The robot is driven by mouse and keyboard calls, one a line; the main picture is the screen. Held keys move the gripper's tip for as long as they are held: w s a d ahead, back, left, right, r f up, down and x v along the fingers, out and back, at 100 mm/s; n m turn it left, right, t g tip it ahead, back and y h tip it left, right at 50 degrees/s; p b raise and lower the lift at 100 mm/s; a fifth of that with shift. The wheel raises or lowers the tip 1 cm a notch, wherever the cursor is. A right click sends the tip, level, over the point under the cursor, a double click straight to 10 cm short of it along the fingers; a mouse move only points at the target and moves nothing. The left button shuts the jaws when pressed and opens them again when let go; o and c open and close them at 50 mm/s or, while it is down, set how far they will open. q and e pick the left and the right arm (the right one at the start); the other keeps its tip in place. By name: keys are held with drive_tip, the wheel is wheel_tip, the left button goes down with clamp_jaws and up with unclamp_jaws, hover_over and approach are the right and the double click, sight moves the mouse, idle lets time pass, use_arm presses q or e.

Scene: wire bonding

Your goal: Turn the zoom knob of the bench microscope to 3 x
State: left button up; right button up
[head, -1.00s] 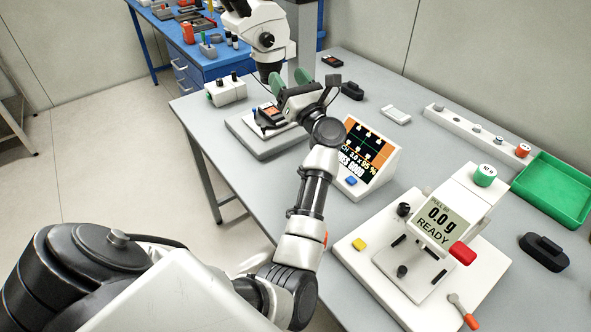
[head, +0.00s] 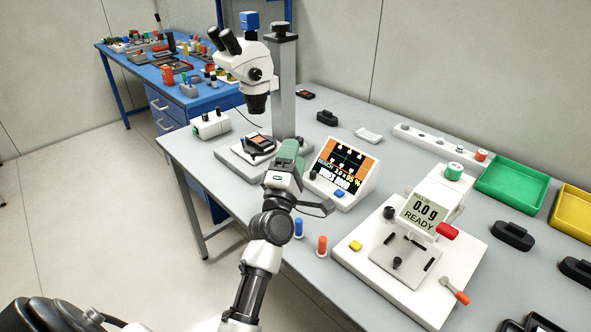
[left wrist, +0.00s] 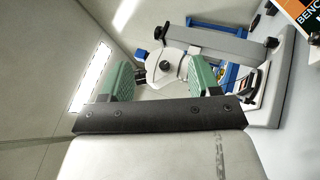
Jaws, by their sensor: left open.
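The bench microscope (head: 243,70) has a white head with black eyepieces on a grey post. Its black zoom knob (head: 256,73) is on the side of the head. The knob also shows in the left wrist view (left wrist: 167,68), in line with the gap between my fingers. My left gripper (head: 287,155) has green fingers, is open and empty, and is apart from the knob, lower and nearer in the head view. The display (head: 341,172) shows small text that seems to read 3.0 x, but it is hard to read. My right gripper is not in view.
The microscope base (head: 232,158) carries a small dark part. A white control box (head: 210,124) stands left of it. A pull tester (head: 425,240) stands at the right, near green (head: 512,182) and yellow (head: 572,212) trays. Orange and blue pegs stand near the table's front edge.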

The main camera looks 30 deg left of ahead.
use_arm(q)
drive_tip(key=shift+s+d+f+m+g+h, duration=0.2)
drive_tip(key=shift+d+f+m+h, duration=0.3)
drive_tip(key=shift+m, duration=0.2)
drive_tip(key=shift+s+d+f+m+g+h, duration=0.15)
drive_tip(key=shift+d+f+m+h, duration=0.2)
drive_tip(key=shift+m+h, duration=0.3)
